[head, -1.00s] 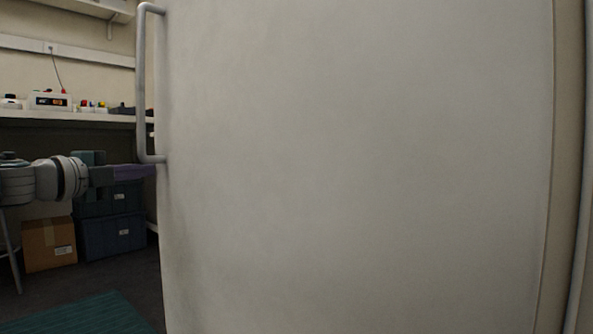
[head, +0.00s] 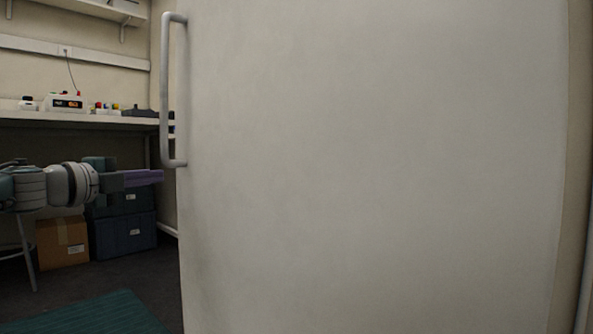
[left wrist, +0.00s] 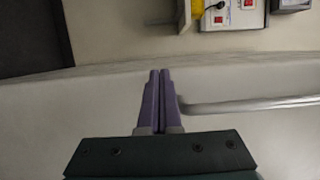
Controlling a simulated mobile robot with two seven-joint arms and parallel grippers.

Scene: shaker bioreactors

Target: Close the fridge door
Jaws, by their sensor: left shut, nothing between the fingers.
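The fridge door (head: 370,170) is a large pale grey panel filling most of the head view. Its vertical bar handle (head: 166,90) is near its left edge. My left gripper (head: 160,177) has purple fingers, shut and empty, just left of the door edge and slightly below the handle's lower end. In the left wrist view, the shut fingers (left wrist: 160,75) point across the pale door (left wrist: 60,110), with the handle (left wrist: 250,104) to their right. I cannot tell whether they touch the door. The fridge interior is hidden. My right gripper is not in view.
A wall bench (head: 75,119) with small devices is at the left back. A cardboard box (head: 62,243) and dark blue bins (head: 125,236) stand beneath it. A teal mat (head: 95,315) lies on the floor at lower left.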

